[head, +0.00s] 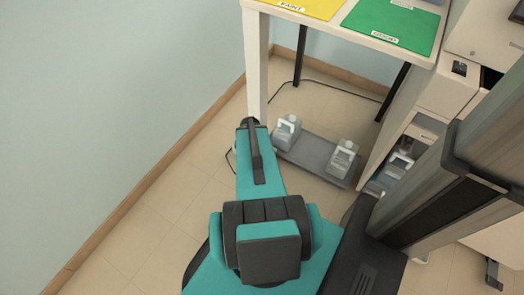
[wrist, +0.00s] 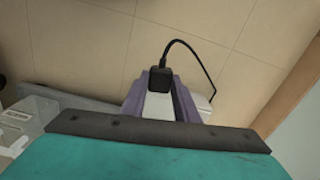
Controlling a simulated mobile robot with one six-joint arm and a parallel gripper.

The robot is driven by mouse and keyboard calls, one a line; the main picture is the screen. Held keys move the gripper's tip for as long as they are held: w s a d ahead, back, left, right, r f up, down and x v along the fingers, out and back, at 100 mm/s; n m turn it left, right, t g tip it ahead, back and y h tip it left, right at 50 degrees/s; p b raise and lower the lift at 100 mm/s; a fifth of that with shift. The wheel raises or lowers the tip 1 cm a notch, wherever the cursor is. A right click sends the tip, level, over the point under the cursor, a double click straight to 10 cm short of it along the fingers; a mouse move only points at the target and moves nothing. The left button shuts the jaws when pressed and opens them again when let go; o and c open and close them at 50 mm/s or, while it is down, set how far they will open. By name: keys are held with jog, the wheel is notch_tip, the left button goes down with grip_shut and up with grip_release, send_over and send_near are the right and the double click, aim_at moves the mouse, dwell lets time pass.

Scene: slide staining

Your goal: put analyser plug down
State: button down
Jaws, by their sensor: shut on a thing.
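The analyser plug (wrist: 162,79) is a small black block with a black cable (wrist: 205,68) leaving its far end and curving to the right. In the wrist view my gripper (wrist: 161,88) has its purple fingers shut on the plug from both sides. Tiled floor shows beyond the plug; I cannot tell whether the plug touches it. In the head view my arm hides the gripper and the plug. A short piece of dark cable (head: 231,160) shows left of the arm.
A grey low platform (head: 308,154) with white jugs (head: 343,158) stands on the floor right of my arm. A table (head: 257,60) with yellow (head: 305,6) and green (head: 393,22) mats stands above. A wall (head: 100,100) bounds the left. Tiled floor (head: 165,215) is clear beside it.

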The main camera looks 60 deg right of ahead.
jog(key=shift+m, duration=0.9)
jog(key=s, duration=0.1)
jog(key=s+f, duration=0.2)
jog(key=s, duration=0.1)
jog(key=shift+a, duration=0.2)
jog(key=shift+w+d+f, duration=0.1)
jog(key=shift+f, duration=0.05)
jog(key=w+d+b, duration=0.2)
jog(key=d+b, duration=0.1)
jog(key=d, duration=0.1)
jog(key=w+d+b, duration=0.2)
jog(key=d+b, duration=0.1)
jog(key=d, duration=0.1)
jog(key=w+d+f+b, duration=0.1)
jog(key=w+d+b, duration=0.1)
jog(key=d, duration=0.3)
jog(key=shift+w+b, duration=0.25)
jog(key=shift+b, duration=0.35)
